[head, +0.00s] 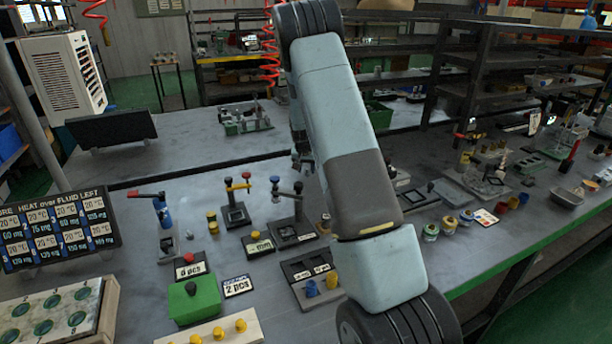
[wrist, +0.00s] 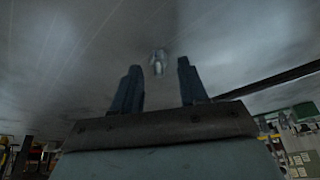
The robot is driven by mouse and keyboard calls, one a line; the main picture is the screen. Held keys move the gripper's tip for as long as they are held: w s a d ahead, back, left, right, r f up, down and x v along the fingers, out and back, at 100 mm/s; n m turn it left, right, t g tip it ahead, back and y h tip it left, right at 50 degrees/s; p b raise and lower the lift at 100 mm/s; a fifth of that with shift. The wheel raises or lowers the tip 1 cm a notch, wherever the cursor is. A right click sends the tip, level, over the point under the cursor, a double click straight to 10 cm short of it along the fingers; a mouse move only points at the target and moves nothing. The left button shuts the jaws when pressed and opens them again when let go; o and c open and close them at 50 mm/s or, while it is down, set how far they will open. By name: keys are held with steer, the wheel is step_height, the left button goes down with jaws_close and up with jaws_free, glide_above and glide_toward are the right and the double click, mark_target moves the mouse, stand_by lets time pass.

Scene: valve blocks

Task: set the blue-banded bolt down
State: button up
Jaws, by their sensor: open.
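My gripper (wrist: 158,78) is open in the wrist view, its two dark blue fingers apart with nothing gripped between them. Just beyond the fingertips, a small pale metallic piece (wrist: 158,62) shows against the grey tabletop, in line with the gap. It may be the bolt, but it is too small and blurred to make out a blue band. It looks apart from both fingers. In the head view my arm covers much of the middle, and only a dark part of the gripper end (head: 301,162) shows at its left edge. I cannot pick out the bolt there.
Left of my arm stand valve stands with red, yellow and blue handles (head: 237,200), a green box with a black knob (head: 194,298) and label signs (head: 60,229). Jars (head: 431,231) and a metal tray (head: 567,197) are at right. The rear tabletop (head: 190,150) has bare room.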

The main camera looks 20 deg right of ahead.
steer(key=shift+f, duration=0.25)
jaws_close()
steer(key=shift+r, duration=0.1)
stand_by(0.3)
